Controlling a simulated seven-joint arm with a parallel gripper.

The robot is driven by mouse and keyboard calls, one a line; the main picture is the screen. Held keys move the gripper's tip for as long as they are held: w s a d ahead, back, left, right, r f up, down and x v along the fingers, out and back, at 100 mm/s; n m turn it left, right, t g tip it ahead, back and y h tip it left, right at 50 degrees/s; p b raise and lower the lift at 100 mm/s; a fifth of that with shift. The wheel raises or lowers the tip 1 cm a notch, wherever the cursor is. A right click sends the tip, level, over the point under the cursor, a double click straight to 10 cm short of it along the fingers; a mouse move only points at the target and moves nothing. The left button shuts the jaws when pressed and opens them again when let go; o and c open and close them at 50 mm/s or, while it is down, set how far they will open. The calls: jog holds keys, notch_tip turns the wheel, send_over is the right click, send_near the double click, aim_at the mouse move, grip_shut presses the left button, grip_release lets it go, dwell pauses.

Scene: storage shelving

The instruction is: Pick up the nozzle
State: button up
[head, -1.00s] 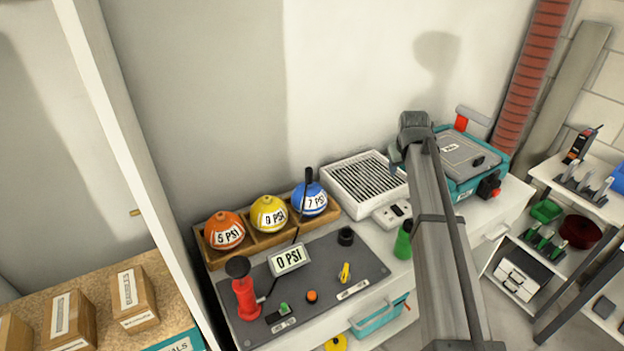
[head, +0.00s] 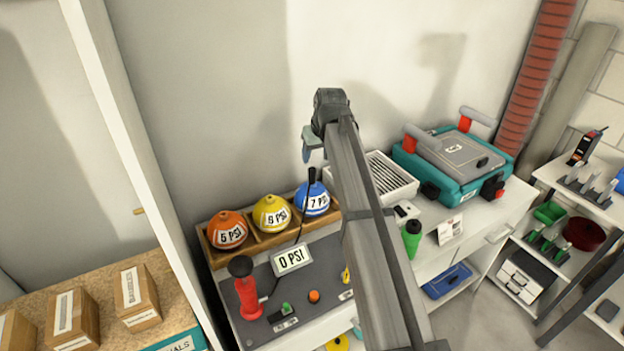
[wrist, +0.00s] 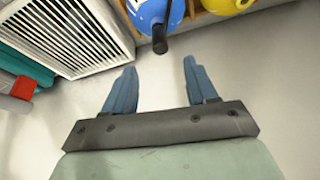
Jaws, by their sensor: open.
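The black stick-like piece, which looks like the nozzle (head: 311,176), stands upright at the blue ball (head: 317,203), with a thin dark hose running down from it. In the wrist view the nozzle (wrist: 160,40) shows ahead of my fingertips, near the middle between them, not touching them. My gripper (wrist: 159,70) is open with nothing between its fingers. In the head view my gripper (head: 308,148) is in the air by the wall, just above the nozzle in the picture.
Orange (head: 228,229) and yellow (head: 271,213) balls share a wooden rack (head: 257,243) with the blue one. A red pump (head: 247,296) and a "0 PSI" display (head: 291,259) are on a dark mat. A white vent box (head: 392,180) and teal case (head: 455,165) stand right.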

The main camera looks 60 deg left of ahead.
aim_at(313, 169)
jog(key=x, duration=0.9)
jog(key=shift+a+f, duration=0.15)
jog(key=shift+f, duration=0.15)
grip_shut()
